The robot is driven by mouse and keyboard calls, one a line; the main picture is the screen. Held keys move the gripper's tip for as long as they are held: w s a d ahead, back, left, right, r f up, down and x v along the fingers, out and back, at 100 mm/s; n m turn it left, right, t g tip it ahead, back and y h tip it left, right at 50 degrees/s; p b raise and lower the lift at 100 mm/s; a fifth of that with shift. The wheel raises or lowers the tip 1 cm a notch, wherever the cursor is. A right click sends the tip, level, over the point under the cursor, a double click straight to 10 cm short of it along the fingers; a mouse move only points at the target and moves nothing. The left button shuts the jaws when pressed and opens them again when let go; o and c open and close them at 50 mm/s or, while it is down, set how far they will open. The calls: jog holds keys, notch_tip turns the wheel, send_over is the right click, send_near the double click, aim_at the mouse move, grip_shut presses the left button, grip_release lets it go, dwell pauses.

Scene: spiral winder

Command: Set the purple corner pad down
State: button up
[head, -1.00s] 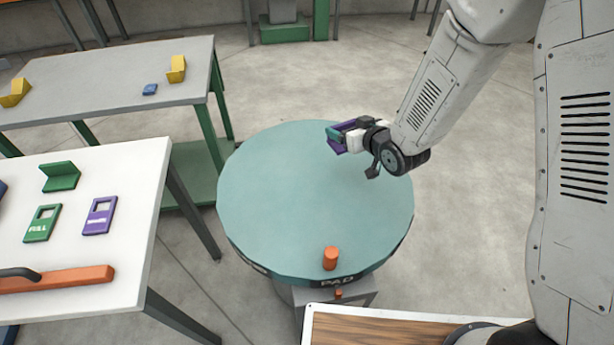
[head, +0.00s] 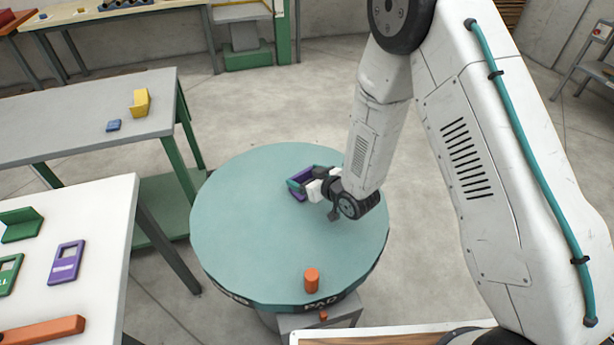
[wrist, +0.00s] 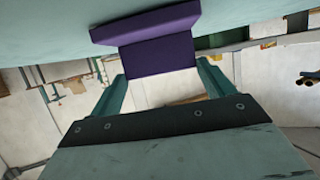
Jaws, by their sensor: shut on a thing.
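The purple corner pad (head: 297,194) is an L-shaped piece in my gripper (head: 303,180), over the far middle part of the round teal turntable (head: 270,235). In the wrist view the pad (wrist: 158,55) sits between the two teal fingers, which are shut on it. The turntable surface (wrist: 45,25) fills the top of that view, close to the pad. I cannot tell whether the pad touches it. Part of the pad is hidden by the fingers in the head view.
An orange peg (head: 312,280) stands near the turntable's front edge. The white table (head: 100,215) at left holds a green corner pad (head: 20,225), a purple tag (head: 66,262) and an orange bar. The grey table (head: 60,120) holds a yellow corner pad (head: 140,103). Most of the turntable is clear.

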jog(key=shift+f, duration=0.1)
jog(key=o, duration=0.9)
